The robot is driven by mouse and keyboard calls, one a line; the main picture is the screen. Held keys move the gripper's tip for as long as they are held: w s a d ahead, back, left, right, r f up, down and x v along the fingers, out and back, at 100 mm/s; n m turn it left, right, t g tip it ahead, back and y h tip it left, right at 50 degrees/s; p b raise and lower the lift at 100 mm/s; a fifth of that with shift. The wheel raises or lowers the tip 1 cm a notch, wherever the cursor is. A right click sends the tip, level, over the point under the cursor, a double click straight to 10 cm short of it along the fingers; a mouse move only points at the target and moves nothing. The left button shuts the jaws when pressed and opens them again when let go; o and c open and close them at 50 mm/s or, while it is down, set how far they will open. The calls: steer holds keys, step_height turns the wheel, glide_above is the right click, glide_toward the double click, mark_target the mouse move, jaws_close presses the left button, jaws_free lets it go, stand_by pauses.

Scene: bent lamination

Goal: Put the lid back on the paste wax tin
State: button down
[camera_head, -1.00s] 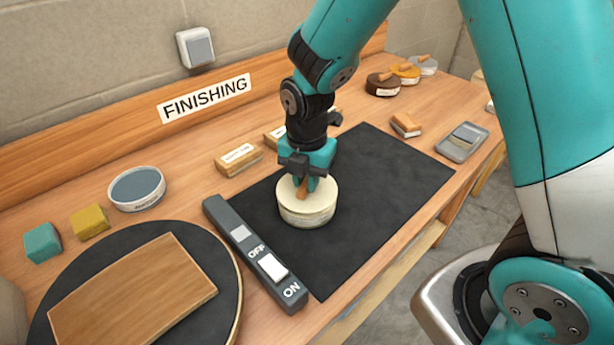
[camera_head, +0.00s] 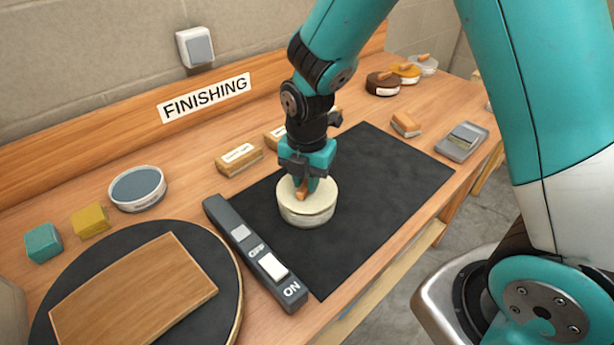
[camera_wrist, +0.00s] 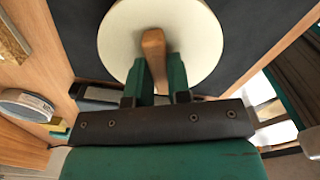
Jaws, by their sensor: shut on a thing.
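The cream lid (camera_head: 322,188), with a wooden handle (camera_head: 302,192), lies over the cream paste wax tin (camera_head: 310,217) on the black mat. The lid looks about level and roughly lined up with the tin, with a thin dark line between them. I cannot tell if it is fully seated. My gripper (camera_head: 306,183) points down and is shut on the handle. In the wrist view, the green fingers of my gripper (camera_wrist: 158,78) stand on both sides of the handle (camera_wrist: 153,45), and the round lid (camera_wrist: 195,35) hides the tin.
A grey switch box (camera_head: 252,250) lies left of the tin, beside a black turntable (camera_head: 75,260) with a wooden board (camera_head: 135,290). A blue-grey round tin (camera_head: 137,190) stands at the back left. A grey tray (camera_head: 462,142) is at the right. The black mat (camera_head: 385,180) is clear right of the tin.

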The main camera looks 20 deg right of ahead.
steer(key=shift+f, duration=0.1)
stand_by(0.8)
steer(key=c, duration=0.5)
jaws_free()
steer(key=shift+r+p, duration=3.25)
steer(key=shift+r, duration=0.3)
jaws_close()
